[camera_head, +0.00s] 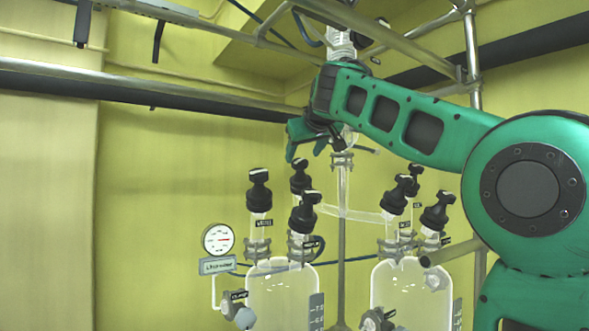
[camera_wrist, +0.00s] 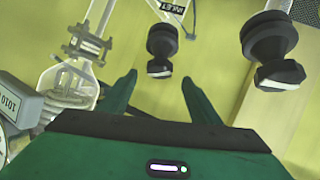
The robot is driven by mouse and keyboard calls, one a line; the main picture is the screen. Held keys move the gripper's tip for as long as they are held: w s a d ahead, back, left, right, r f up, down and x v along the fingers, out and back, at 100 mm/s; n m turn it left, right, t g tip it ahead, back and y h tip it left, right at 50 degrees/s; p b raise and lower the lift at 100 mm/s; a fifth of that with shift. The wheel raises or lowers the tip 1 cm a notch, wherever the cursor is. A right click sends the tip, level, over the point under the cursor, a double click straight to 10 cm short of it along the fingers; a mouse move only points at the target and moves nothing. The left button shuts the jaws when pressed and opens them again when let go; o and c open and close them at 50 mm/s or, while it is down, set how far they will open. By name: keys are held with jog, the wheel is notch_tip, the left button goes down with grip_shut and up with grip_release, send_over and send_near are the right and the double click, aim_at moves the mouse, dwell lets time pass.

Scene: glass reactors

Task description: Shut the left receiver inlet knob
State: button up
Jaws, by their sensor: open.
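The left receiver (camera_head: 283,298) is a clear vessel with several black knobs on top. These are a left knob (camera_head: 259,185), a back knob (camera_head: 299,177) and a front knob (camera_head: 304,212). Their small tags are hard to read in the head view. In the wrist view, a black knob (camera_wrist: 162,45) with a white stripe on its handle stands beside a tag reading INLET (camera_wrist: 172,8). It lies just beyond my fingertips, roughly centred between them. My gripper (camera_head: 306,153) is open and empty, above the left receiver's knobs. It also shows in the wrist view (camera_wrist: 158,80).
A second black knob (camera_wrist: 270,48) is at the right in the wrist view. The right receiver (camera_head: 412,290) carries similar knobs. A round gauge (camera_head: 218,239) is left of the receivers. A glass column (camera_head: 342,195) and metal rails (camera_head: 150,85) stand close to my arm.

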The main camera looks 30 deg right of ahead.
aim_at(299, 162)
jog(key=x, duration=0.7)
jog(key=shift+w+d, duration=0.1)
jog(key=shift+w, duration=0.05)
jog(key=c, duration=1.1)
jog(key=shift+o, duration=0.2)
jog(key=shift+m+g+h, duration=0.3)
jog(key=shift+m+h, duration=0.9)
jog(key=shift+m, duration=0.6)
jog(key=o, duration=1.1)
jog(key=shift+c, duration=0.2)
